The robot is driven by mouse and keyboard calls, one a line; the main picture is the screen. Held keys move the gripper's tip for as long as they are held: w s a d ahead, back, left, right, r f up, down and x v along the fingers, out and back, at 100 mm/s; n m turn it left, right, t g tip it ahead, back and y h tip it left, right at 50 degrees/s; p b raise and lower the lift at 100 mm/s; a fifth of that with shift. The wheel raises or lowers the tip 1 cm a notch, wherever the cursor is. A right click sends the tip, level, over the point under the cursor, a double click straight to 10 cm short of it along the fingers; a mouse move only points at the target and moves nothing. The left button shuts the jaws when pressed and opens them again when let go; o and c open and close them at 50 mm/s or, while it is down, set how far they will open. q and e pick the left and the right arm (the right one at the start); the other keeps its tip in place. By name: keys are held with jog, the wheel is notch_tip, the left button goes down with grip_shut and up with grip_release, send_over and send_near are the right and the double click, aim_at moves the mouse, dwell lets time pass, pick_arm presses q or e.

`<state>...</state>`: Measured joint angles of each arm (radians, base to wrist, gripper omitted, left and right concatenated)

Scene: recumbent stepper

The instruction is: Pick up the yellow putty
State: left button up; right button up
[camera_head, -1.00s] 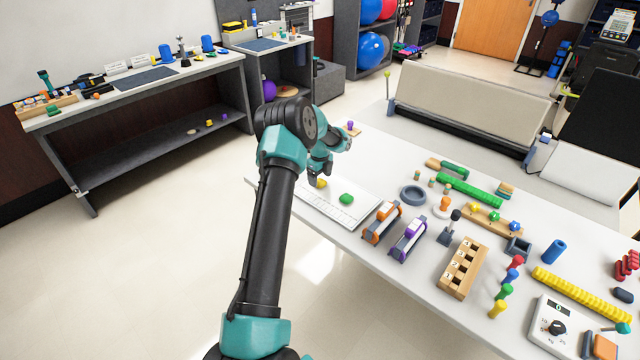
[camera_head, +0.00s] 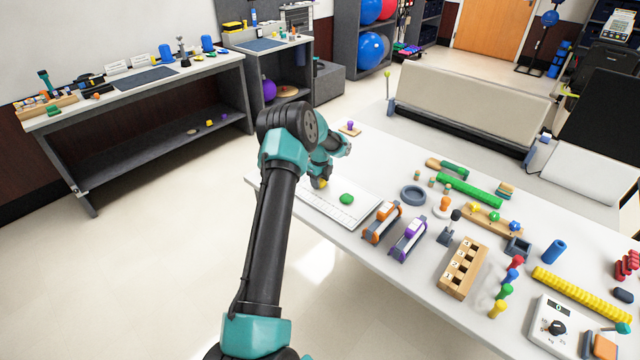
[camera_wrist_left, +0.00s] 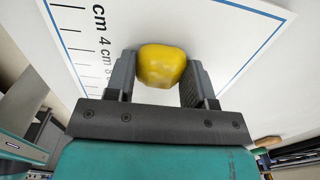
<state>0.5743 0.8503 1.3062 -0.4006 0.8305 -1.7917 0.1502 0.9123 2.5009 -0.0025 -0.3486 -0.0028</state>
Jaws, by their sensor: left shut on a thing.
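The yellow putty (camera_wrist_left: 161,65) is a rounded lump between the two fingers of my left gripper (camera_wrist_left: 160,82) in the left wrist view. The fingers touch it on both sides, and the gripper is shut on it. In the head view my left gripper (camera_head: 320,183) is low over the left end of the white ruled board, with a bit of the yellow putty (camera_head: 323,184) showing beside it. I cannot tell whether the putty still touches the board. My right gripper is not in view.
A green putty lump (camera_head: 346,198) lies on the white ruled board (camera_head: 352,215), just right of my left gripper. Orange (camera_head: 381,223) and purple (camera_head: 408,240) roller devices stand to the right. Several exercise items crowd the table's right half. A wooden piece with a purple knob (camera_head: 350,128) lies behind.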

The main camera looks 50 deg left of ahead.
pick_arm(q)
jog(key=c, duration=0.3)
jog(key=shift+r, duration=0.1)
jog(key=shift+c, duration=0.2)
jog(key=shift+r, duration=1.5)
jog(key=shift+s+d+r, duration=0.1)
jog(key=shift+d+r, duration=0.05)
jog(key=shift+r, duration=0.1)
jog(key=s+d, duration=0.3)
jog(key=d, duration=0.1)
jog(key=s+d+r, duration=0.1)
jog(key=s+d, duration=0.2)
jog(key=s, duration=0.1)
jog(key=s+d, duration=0.3)
jog(key=d, duration=0.1)
jog(key=shift+s+d+r, duration=0.15)
jog(key=shift+d, duration=0.2)
